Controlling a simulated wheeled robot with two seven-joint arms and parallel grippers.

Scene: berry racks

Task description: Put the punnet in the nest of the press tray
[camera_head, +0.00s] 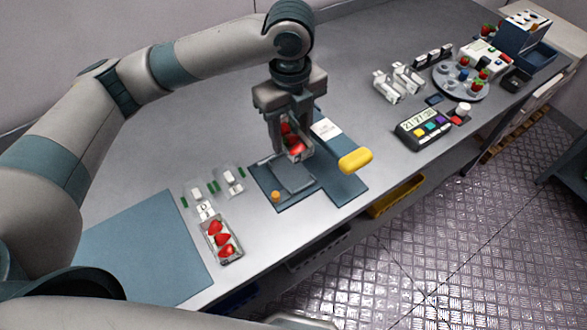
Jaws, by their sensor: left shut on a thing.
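My left gripper (290,140) points down over the middle of the bench and is shut on a clear punnet (297,153) of red strawberries. The gripper's fingers hide part of the punnet. The punnet is above or at the back of the dark blue press tray (269,190); I cannot tell whether it touches the tray. A grey raised square plate (294,177) shows on the tray, just in front of the punnet. A yellow handle (355,160) is at the tray's right. My right gripper is not in view.
Another strawberry punnet (223,240) stands at front left, beside small clear holders (229,180) and a blue mat (145,252). A display box with coloured buttons (423,129) and a round plate of berries (461,82) stand to the right. The bench behind the tray is mostly clear.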

